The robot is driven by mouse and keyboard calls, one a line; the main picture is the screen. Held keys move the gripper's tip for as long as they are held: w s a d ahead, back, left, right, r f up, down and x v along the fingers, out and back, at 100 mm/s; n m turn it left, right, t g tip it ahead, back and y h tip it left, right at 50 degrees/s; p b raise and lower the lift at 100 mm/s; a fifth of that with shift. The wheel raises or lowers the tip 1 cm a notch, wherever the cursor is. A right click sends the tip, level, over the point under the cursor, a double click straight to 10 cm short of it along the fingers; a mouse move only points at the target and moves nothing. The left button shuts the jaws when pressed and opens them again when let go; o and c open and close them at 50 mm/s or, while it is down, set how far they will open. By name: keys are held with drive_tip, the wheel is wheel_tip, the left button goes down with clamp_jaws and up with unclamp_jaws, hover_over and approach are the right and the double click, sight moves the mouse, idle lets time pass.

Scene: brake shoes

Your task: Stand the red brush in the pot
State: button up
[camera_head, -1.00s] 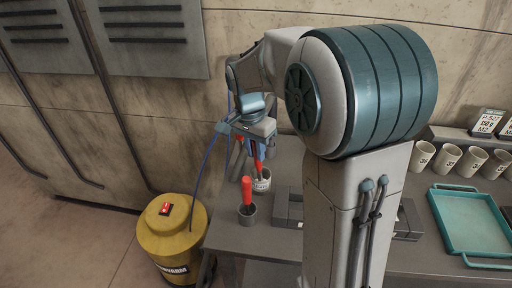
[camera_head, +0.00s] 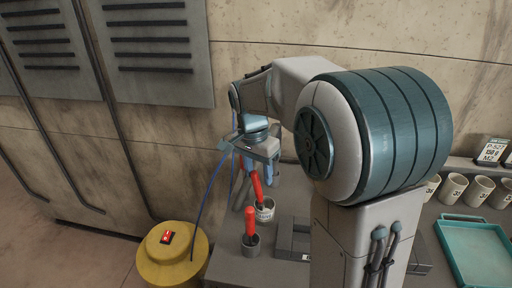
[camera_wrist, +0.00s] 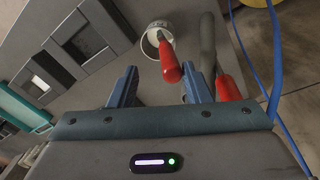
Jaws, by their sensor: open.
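The red brush (camera_head: 256,186) stands tilted in the pale lettered pot (camera_head: 265,214), its handle sticking up out of the rim. In the wrist view the red handle (camera_wrist: 169,62) rises from the pot (camera_wrist: 153,42) towards my camera and leans against the rim side. My gripper (camera_head: 259,174) is open just above the pot, with its blue fingers apart around the top of the handle. In the wrist view the handle's end lies between the fingertips (camera_wrist: 160,72), with gaps on both sides. The bristles are hidden inside the pot.
Grey blocks (camera_head: 290,240), a teal tray (camera_head: 480,250) and cups (camera_head: 478,190) are to the right. A yellow drum (camera_head: 172,258) stands left.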

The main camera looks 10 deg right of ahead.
wheel_tip(320, 180, up, 10)
drive_tip(key=a, duration=0.1)
drive_tip(key=s+d+f+n+t, duration=0.1)
drive_tip(key=s+f+n, duration=0.4)
drive_tip(key=s, duration=0.4)
drive_tip(key=s+d+f+n+t+y, duration=0.1)
drive_tip(key=s+f+n, duration=0.3)
drive_tip(key=s, duration=0.5)
drive_tip(key=shift+d+f+n+t, duration=0.4)
drive_tip(key=shift+f+t, duration=0.2)
drive_tip(key=shift+f, duration=0.2)
